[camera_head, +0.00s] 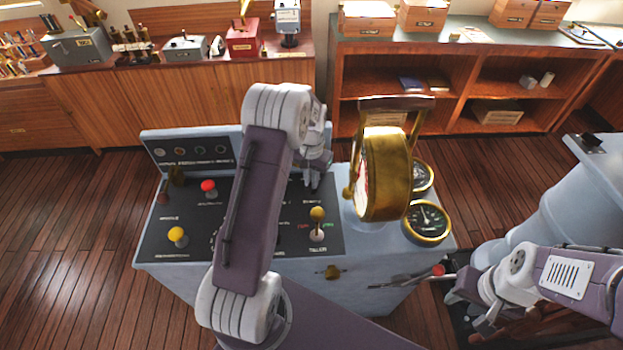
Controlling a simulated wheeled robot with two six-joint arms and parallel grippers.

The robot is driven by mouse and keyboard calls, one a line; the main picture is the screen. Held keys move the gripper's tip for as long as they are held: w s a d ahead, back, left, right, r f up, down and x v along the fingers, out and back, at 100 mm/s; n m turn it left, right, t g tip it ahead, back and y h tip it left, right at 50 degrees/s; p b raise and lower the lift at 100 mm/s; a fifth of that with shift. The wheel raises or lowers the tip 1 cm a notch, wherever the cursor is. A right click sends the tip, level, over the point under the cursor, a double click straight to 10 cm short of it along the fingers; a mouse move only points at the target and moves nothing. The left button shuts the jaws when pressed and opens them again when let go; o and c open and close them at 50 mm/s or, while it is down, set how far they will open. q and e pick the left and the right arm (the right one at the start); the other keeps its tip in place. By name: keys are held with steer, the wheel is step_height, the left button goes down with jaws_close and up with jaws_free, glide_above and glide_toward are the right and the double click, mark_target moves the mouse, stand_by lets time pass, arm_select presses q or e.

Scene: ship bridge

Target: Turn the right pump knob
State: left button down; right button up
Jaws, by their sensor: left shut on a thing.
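The blue-grey console (290,262) with a black top panel (190,215) stands in the middle. My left arm crosses in front of it. My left gripper (315,187) points down at the panel, behind the yellow-knobbed lever and left of the brass telegraph. It is shut on what appears to be the right pump knob, which the fingers hide. Small print on the panel is too blurred to read. My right gripper (466,309) is low at the right, beside the console and away from the panel; its fingers look apart and empty.
A brass telegraph (384,175) and round gauges (427,221) stand at the console's right. The lever with a yellow knob (317,213) is close in front of my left gripper. A red knob (208,186) and another yellow knob (178,234) are further left. Wooden shelves (440,85) stand behind.

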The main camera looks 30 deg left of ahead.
arm_select(q)
steer(key=shift+w+r, duration=0.1)
stand_by(0.4)
steer(key=c, duration=1.5)
jaws_free()
steer(key=shift+o, duration=0.2)
step_height(320, 180, up, 9)
steer(key=shift+b, duration=0.45)
